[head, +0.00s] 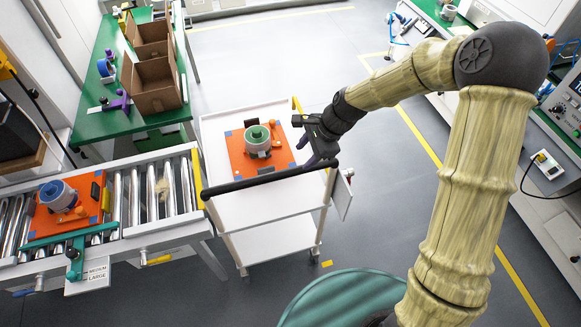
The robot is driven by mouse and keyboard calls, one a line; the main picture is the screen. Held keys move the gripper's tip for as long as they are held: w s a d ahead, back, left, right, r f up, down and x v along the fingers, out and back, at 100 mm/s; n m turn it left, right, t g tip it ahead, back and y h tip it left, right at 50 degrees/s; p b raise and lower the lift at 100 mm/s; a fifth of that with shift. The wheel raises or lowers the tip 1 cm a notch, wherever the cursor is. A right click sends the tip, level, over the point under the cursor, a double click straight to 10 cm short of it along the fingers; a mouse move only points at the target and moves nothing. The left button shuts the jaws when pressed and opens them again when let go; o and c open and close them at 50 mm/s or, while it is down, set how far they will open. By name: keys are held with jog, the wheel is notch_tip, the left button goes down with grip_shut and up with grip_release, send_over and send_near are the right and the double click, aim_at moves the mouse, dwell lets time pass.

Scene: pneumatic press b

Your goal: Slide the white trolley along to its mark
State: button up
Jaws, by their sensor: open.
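The white trolley (285,203) stands in the middle of the head view, just right of the roller conveyor. It has an upper and a lower shelf and a black handle bar (265,181) along its near side. An orange plate (237,160) with a grey and green round part (257,141) rests on its top. My gripper (314,163) is open at the trolley's right side, by the right end of the handle; I cannot tell whether it touches. A small yellow mark (327,263) lies on the floor near the trolley's near right wheel.
The roller conveyor (130,195) at left carries another orange plate (40,222) with a blue-grey part. A green table (105,60) with cardboard boxes (153,75) stands behind it. Benches line the right side. Grey floor with a yellow line (420,139) is clear right of the trolley.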

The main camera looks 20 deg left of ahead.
aim_at(290, 171)
jog(key=p+x, duration=0.2)
jog(key=x, duration=0.8)
grip_shut()
